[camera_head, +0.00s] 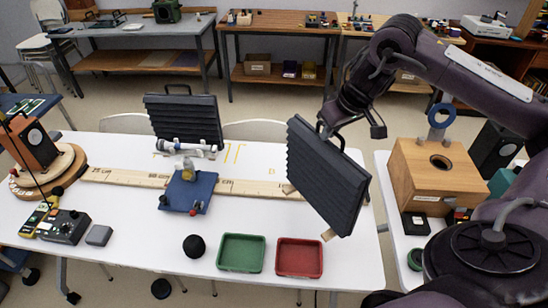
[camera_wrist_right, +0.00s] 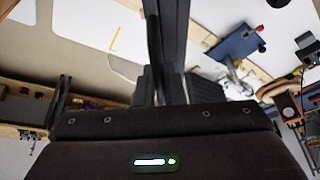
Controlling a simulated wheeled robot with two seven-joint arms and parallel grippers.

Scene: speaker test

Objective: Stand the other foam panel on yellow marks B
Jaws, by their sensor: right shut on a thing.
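My right gripper (camera_head: 328,128) is shut on the handle of a dark ribbed foam panel (camera_head: 325,178). The panel hangs tilted over the right part of the white table; whether its lower edge touches anything I cannot tell. In the right wrist view part of the held panel (camera_wrist_right: 172,50) rises in the middle. Another dark foam panel (camera_head: 186,120) with a handle stands at the table's back left. Yellow marks (camera_head: 233,153) show on the tabletop between the panels, and also in the right wrist view (camera_wrist_right: 116,38). Their letter is unreadable. My left gripper is not in view.
A wooden ruler (camera_head: 120,177) runs along the table, with a blue stand (camera_head: 188,192) at its middle. A wooden box (camera_head: 436,178) stands on the right side table.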

